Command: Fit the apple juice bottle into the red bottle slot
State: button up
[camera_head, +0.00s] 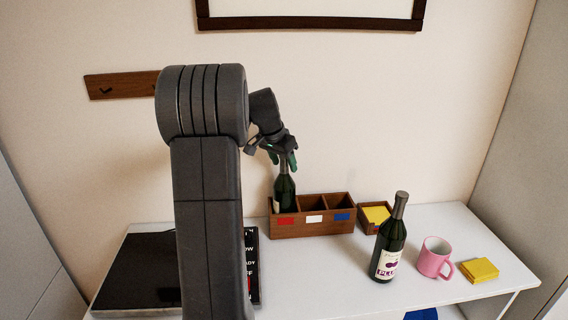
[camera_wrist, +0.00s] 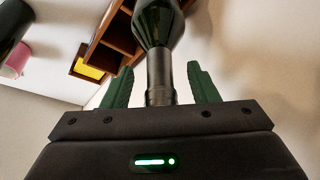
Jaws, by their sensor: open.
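A dark green bottle (camera_head: 285,188), with its label mostly hidden, stands about upright in the left compartment of the wooden holder (camera_head: 312,229), above the red mark (camera_head: 285,221). Its lower part is hidden behind the holder's front wall, so its base cannot be seen. My gripper (camera_head: 283,160) is at the top of this bottle. In the wrist view, the green fingers of my gripper (camera_wrist: 160,85) are spread on either side of the bottle neck (camera_wrist: 160,75), with gaps on both sides. I cannot read whether this is the apple juice.
The white-marked and blue-marked compartments look empty. A second dark bottle (camera_head: 390,240) with a purple-marked label stands right of the holder. A pink mug (camera_head: 434,257), yellow pad (camera_head: 479,270), small box with yellow notes (camera_head: 376,215) and black board (camera_head: 140,272) are also on the table.

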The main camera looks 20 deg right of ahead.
jog(key=v, duration=1.3)
jog(key=shift+f, duration=0.1)
jog(key=x, duration=1.3)
jog(key=shift+d+f, duration=0.1)
jog(key=shift+f, duration=0.1)
jog(key=shift+w+r+p, duration=0.1)
jog(key=shift+r+p, duration=0.1)
jog(key=shift+p, duration=0.1)
jog(key=shift+r, duration=0.1)
